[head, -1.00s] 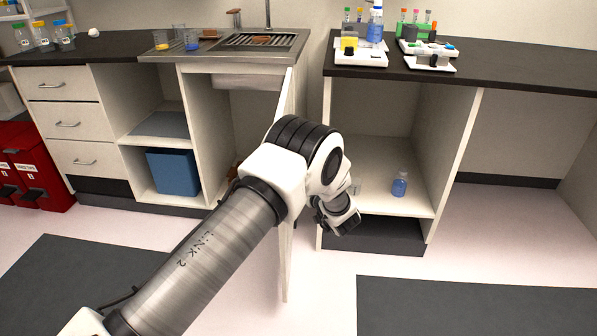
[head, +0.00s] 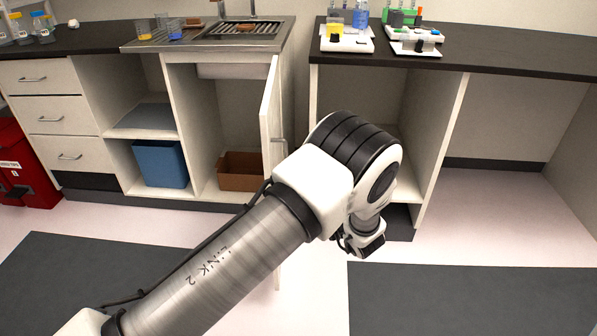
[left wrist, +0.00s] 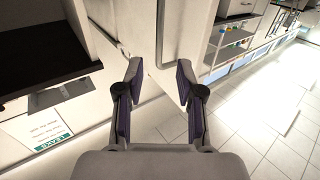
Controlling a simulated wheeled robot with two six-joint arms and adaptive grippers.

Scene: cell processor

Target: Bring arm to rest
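My left arm comes in from the lower left of the head view and reaches across the open white cabinet door (head: 271,125). My left gripper (head: 360,248) hangs low in front of the right-hand cabinet, partly hidden behind my wrist. In the left wrist view the two dark fingers of the left gripper (left wrist: 158,82) stand apart with nothing held between them. A white panel (left wrist: 182,35) shows beyond the fingers. I cannot tell how far off it is. My right arm does not show.
A brown box (head: 241,172) and a blue bin (head: 161,163) sit in the lower cabinets. The black counter (head: 440,62) carries lab devices, and a sink (head: 250,42) is set in at the left. A dark mat (head: 470,300) lies on open floor.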

